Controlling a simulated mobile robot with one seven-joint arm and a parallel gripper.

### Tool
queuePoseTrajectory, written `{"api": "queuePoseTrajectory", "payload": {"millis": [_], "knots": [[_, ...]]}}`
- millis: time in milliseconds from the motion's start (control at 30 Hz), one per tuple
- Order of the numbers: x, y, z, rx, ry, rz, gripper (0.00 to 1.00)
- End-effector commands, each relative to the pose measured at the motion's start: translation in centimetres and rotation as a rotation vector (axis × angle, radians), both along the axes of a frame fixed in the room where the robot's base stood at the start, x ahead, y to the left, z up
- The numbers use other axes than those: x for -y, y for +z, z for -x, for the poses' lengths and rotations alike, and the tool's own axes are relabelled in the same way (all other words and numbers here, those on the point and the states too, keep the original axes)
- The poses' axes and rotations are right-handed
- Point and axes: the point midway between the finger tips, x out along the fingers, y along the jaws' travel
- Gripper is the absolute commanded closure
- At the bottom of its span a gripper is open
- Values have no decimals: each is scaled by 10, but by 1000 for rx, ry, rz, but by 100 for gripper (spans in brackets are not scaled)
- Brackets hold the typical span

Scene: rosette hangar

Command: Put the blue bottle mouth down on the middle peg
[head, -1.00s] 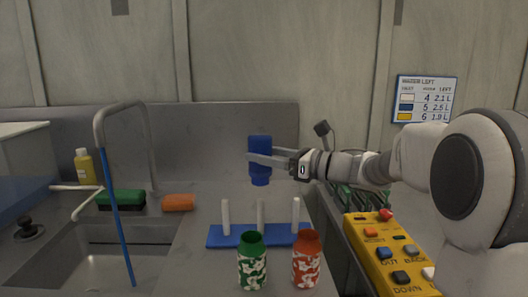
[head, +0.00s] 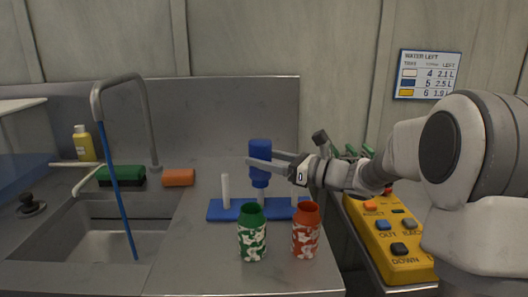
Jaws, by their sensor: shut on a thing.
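The blue bottle (head: 260,150) is upright with its mouth down, held in my gripper (head: 262,164). The gripper's fingers are shut around its body from the right. A blue rack (head: 232,214) with three white pegs stands on the counter below. The bottle's neck hides the top of the middle peg (head: 261,198); only the lower part of that peg shows. I cannot tell whether the neck is around the peg or in front of it. The left peg (head: 226,190) is bare. The right peg (head: 295,200) is partly hidden by my gripper.
A green patterned can (head: 252,238) and a red one (head: 306,238) stand in front of the rack. A sink (head: 95,235) with a tall faucet (head: 152,130) is at left. An orange sponge (head: 178,177) lies behind. A yellow button box (head: 385,245) is at right.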

Motion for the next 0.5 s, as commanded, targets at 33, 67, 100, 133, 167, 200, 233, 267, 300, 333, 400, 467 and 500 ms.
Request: {"api": "queuePoseTrajectory", "payload": {"millis": [33,67,100,133,167,200,233,267,300,333,400,467,500], "knots": [[0,-7,0,3,0,1,81],[0,-8,0,3,0,1,81],[0,-10,0,2,0,0,81],[0,-11,0,2,0,0,81],[0,-13,0,2,0,0,81],[0,-15,0,3,0,1,81],[0,-16,0,3,0,1,81],[0,-17,0,3,0,1,81],[0,-19,0,3,0,1,81],[0,-20,0,3,0,1,81],[0,-23,0,2,0,0,81],[0,-24,0,2,0,0,81],[0,-25,0,2,0,0,81]]}}
